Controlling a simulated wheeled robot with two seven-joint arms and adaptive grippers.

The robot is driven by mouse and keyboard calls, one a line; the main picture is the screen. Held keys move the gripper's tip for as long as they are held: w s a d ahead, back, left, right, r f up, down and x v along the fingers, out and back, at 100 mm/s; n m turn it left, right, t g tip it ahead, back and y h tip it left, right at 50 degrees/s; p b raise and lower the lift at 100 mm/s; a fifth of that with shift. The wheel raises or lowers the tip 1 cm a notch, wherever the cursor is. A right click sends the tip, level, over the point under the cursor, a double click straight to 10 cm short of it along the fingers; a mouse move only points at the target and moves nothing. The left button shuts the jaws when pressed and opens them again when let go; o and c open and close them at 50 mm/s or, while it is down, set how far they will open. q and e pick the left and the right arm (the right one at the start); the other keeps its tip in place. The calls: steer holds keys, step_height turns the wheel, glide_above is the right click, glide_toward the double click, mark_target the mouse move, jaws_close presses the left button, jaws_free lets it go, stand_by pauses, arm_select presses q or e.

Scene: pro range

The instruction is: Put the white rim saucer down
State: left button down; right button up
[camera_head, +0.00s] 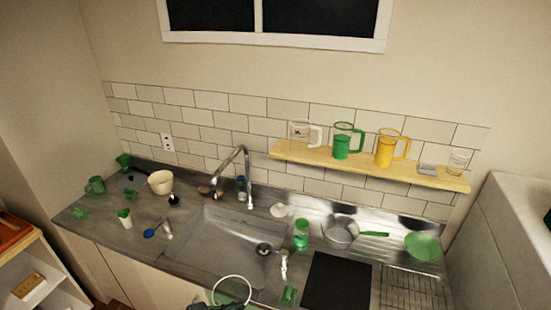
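The white rim saucer (233,276) shows at the bottom of the head view as a thin white ring with a see-through middle. It is in front of the sink, over the counter's front edge. My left gripper (220,305) is dark and mostly cut off by the bottom edge of the picture. It meets the saucer's lower rim and appears shut on it; the fingertips are hard to make out. My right gripper is not in view.
The sink (215,250) lies behind the saucer, with a tall faucet (240,160). A black mat (337,283), green glass (301,235), pot (340,232) and green plate (423,246) stand to the right. Cups and a cream bowl (161,182) are at left. A shelf (370,166) holds mugs.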

arm_select(q)
steer(key=s+d+r+n+t+y, duration=0.1)
steer(key=d+r+n+t+y, duration=0.2)
steer(key=d+r, duration=0.5)
steer(key=a+r+n+t+y, duration=0.2)
steer(key=a+r+n+y, duration=0.15)
steer(key=a+r, duration=0.3)
steer(key=s+a+r+n+y, duration=0.25)
steer(key=a+n+y, duration=0.25)
steer(key=a, duration=0.5)
step_height(320, 180, down, 11)
steer(key=w+b, duration=0.1)
steer(key=b, duration=0.9)
steer(key=shift+d+r+t, duration=0.2)
steer(key=shift+d+t, duration=0.2)
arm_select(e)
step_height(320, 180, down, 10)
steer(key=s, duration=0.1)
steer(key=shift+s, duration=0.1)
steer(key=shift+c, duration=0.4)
